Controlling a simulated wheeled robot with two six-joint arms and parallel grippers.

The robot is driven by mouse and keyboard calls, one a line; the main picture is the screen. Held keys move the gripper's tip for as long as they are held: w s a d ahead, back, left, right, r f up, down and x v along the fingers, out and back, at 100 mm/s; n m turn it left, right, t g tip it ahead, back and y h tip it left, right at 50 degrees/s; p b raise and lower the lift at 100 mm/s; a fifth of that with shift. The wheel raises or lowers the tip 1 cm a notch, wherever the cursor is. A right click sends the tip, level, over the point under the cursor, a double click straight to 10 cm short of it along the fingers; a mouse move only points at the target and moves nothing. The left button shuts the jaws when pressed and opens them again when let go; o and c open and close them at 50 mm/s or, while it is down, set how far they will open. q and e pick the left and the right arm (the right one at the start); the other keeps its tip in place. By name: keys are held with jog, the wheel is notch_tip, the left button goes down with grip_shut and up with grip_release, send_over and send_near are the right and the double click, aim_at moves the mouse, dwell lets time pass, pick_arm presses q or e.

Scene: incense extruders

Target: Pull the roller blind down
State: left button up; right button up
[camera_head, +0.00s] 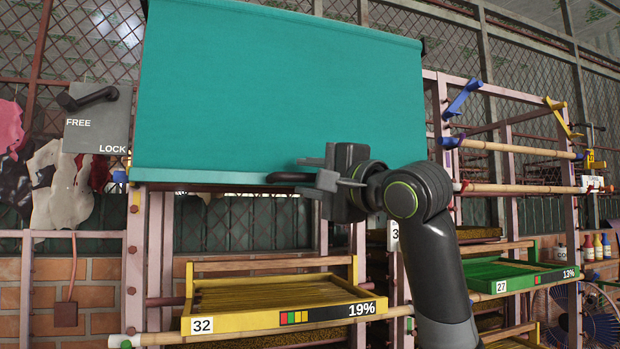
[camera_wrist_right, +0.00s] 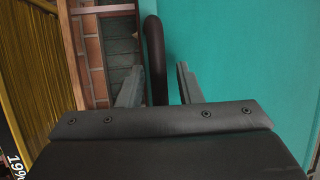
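The teal roller blind (camera_head: 280,90) hangs in the upper middle of the head view. Its lower edge, with a lighter teal hem (camera_head: 200,176), is above the yellow tray. A dark pull handle (camera_head: 288,178) sits at the hem and also shows in the right wrist view (camera_wrist_right: 155,60). My right gripper (camera_head: 322,172) is at this handle. In the wrist view its fingers stand on either side of the handle, with a visible gap on the right, so it looks open around it. Contact on the left side is unclear. My left gripper is not in view.
A grey plate marked FREE and LOCK (camera_head: 98,125) carries a dark lever (camera_head: 92,97) left of the blind. Below are a yellow tray (camera_head: 270,320) labelled 32 and a green tray (camera_head: 520,277) labelled 27. A pink rack (camera_head: 137,250) stands behind.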

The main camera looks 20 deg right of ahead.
jog(key=shift+o, duration=0.2)
jog(key=shift+s, duration=0.1)
jog(key=shift+s+d+f, duration=0.15)
jog(key=shift+s+d, duration=0.05)
jog(key=shift+s, duration=0.1)
jog(key=b+v, duration=0.6)
jog(key=v, duration=1)
jog(key=shift+s, duration=0.25)
jog(key=shift+d, duration=0.1)
